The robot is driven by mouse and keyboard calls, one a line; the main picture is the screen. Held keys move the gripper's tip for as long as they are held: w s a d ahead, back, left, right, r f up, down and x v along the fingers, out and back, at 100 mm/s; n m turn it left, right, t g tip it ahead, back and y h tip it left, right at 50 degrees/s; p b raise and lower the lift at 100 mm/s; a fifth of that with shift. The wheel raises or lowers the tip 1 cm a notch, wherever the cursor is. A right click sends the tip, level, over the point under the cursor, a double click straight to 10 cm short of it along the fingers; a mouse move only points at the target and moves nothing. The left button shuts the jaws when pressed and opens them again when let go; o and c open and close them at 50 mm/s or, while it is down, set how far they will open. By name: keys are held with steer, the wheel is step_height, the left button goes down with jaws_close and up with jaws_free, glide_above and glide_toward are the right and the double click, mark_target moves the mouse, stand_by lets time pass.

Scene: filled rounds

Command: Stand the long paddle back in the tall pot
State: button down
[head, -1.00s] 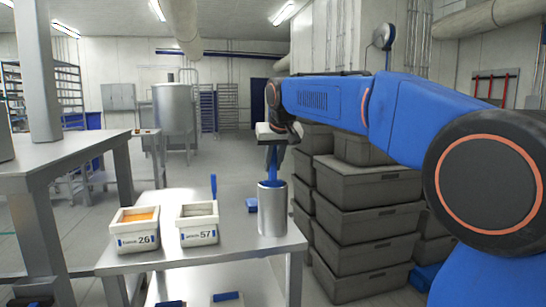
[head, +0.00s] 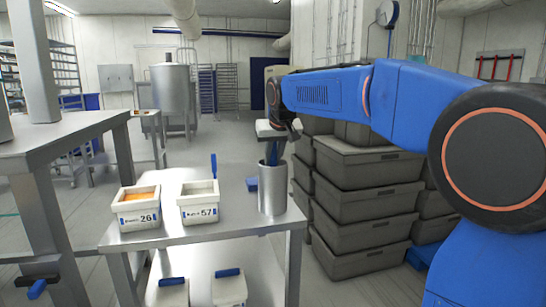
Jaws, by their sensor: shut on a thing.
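The tall pot (head: 272,194), a plain metal cylinder, stands upright at the right end of the metal cart top in the head view. My gripper (head: 275,145) is just above the pot's mouth, shut on the long paddle (head: 270,157). Only a short blue stretch of the paddle shows between the gripper and the rim. It is near upright, and its lower part is hidden inside the pot. I cannot tell whether its end touches the pot's bottom.
Two white tubs, marked 26 (head: 138,214) and 57 (head: 199,208), stand left of the pot; a blue handle (head: 213,166) rises behind tub 57. A small blue object (head: 252,184) is beside the pot. Stacked grey crates (head: 365,193) stand close on the right.

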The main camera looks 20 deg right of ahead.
steer(key=shift+f, duration=1.05)
stand_by(0.7)
steer(key=c, duration=1.5)
jaws_free()
steer(key=shift+c, duration=0.2)
steer(key=shift+r, duration=0.1)
steer(key=v, duration=1.7)
steer(key=s+d+f+g, duration=0.1)
steer(key=s+d+f, duration=0.2)
steer(key=s+f, duration=1.4)
steer(key=s+d+f, duration=0.4)
steer(key=s+f, duration=1.2)
steer(key=f, duration=0.2)
steer(key=shift+s+g, duration=0.4)
